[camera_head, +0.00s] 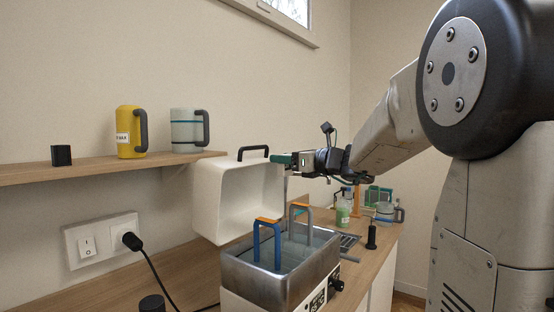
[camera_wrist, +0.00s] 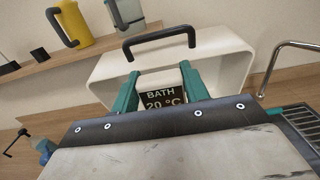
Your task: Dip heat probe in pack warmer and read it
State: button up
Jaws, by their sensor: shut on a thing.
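The pack warmer (camera_head: 262,285) is a steel-walled tank with a white front, a dark label and a knob. Its white lid (camera_head: 205,205) stands open behind it, black handle on top; it also shows in the wrist view (camera_wrist: 225,65). A blue handle with an orange top (camera_head: 256,240) and a grey handle (camera_head: 309,225) rise out of the tank. My gripper (camera_head: 292,160) is above the tank, beside the lid. In the wrist view its teal fingers are shut on the heat probe (camera_wrist: 163,98), whose dark display reads "BATH 20 °C". The probe's tip is hidden there.
A shelf (camera_head: 30,172) on the left holds a yellow mug (camera_head: 129,140), a grey mug (camera_head: 186,130) and a black block (camera_head: 61,155). A plug with a cable (camera_head: 132,241) sits in the wall socket. A green bottle (camera_head: 343,213) and a black peg (camera_head: 371,235) stand right of the warmer.

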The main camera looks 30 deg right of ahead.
aim_at(289, 173)
jog(key=shift+a, duration=0.1)
jog(key=shift+s+f, duration=0.1)
jog(key=shift+f, duration=2.9)
jog(key=shift+f, duration=3.55)
jog(key=shift+r, duration=0.1)
jog(key=shift+r, duration=4.4)
